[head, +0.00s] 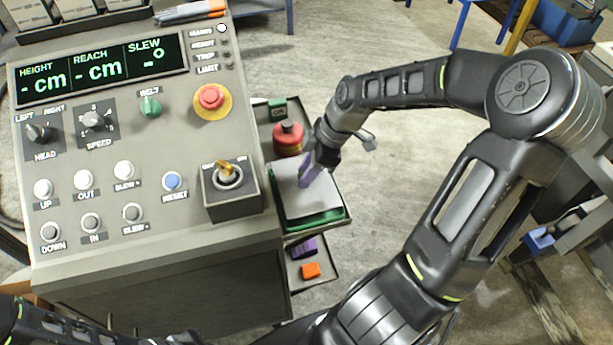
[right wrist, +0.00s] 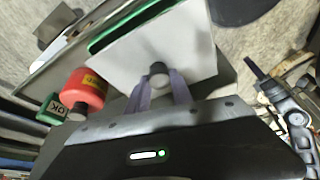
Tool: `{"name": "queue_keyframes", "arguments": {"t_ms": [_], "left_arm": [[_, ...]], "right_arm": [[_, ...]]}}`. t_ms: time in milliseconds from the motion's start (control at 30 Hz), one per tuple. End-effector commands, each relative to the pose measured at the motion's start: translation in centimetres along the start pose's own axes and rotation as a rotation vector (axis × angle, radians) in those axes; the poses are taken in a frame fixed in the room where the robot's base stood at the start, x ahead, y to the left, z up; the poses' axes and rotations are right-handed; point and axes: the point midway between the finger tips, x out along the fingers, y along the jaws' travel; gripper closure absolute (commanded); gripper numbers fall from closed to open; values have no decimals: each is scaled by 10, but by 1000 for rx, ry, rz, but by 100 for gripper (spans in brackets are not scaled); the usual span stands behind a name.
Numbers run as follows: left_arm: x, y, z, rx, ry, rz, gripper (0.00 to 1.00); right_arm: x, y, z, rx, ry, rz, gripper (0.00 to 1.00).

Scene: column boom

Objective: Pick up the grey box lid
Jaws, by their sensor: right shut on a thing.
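The grey box lid (head: 294,201) is a pale flat panel with a small round knob, over a green box (head: 318,221) on the side shelf of the console. My right gripper (head: 308,172) is above the lid, its purple fingers shut on the knob. In the right wrist view the knob (right wrist: 158,74) sits between the fingertips, with the pale lid (right wrist: 190,45) spread beyond and a green edge (right wrist: 125,28) along its left side. I cannot tell whether the lid touches the box. My left gripper is not in view; only dark parts of my left arm show at the bottom left.
A red cylinder (head: 288,138) and a green block (head: 277,109) stand behind the lid. A lower shelf holds a purple piece (head: 303,247) and an orange block (head: 311,270). The control console (head: 150,235) fills the left. Open floor lies behind the right arm.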

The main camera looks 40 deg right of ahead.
Motion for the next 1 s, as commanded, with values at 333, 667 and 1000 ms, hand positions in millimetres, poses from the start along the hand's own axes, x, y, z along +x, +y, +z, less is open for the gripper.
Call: {"name": "queue_keyframes", "arguments": {"t_ms": [333,667,1000], "left_arm": [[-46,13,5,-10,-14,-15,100],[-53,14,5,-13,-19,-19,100],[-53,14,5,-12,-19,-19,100]], "right_arm": [[-93,1,-38,-1,-5,3,100],[-124,0,-52,-1,0,0,100],[-125,0,-52,-1,1,0,100]]}}
